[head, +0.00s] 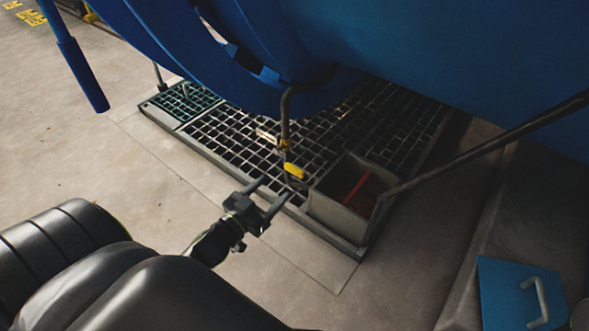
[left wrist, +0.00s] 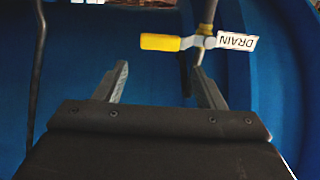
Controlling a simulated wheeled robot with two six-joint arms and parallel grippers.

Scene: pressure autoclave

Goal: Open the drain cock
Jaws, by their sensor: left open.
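The drain cock has a yellow lever handle (head: 295,171) on a thin grey drain pipe (head: 285,110) that comes down from the blue autoclave vessel (head: 400,60). In the left wrist view the yellow handle (left wrist: 160,42) points left from the pipe, roughly level, and a white tag reading DRAIN (left wrist: 237,41) hangs at its right. My left gripper (head: 270,196) is open and empty, short of the handle and apart from it. In the left wrist view its two fingers (left wrist: 160,82) stand apart below the handle. My right gripper is not in view.
A floor grating (head: 235,140) lies under the vessel. A grey box (head: 345,209) with a red item inside stands on it, right of the cock. A dark rod (head: 490,140) crosses at right. A blue lid with a handle (head: 510,290) is at lower right. The floor at left is clear.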

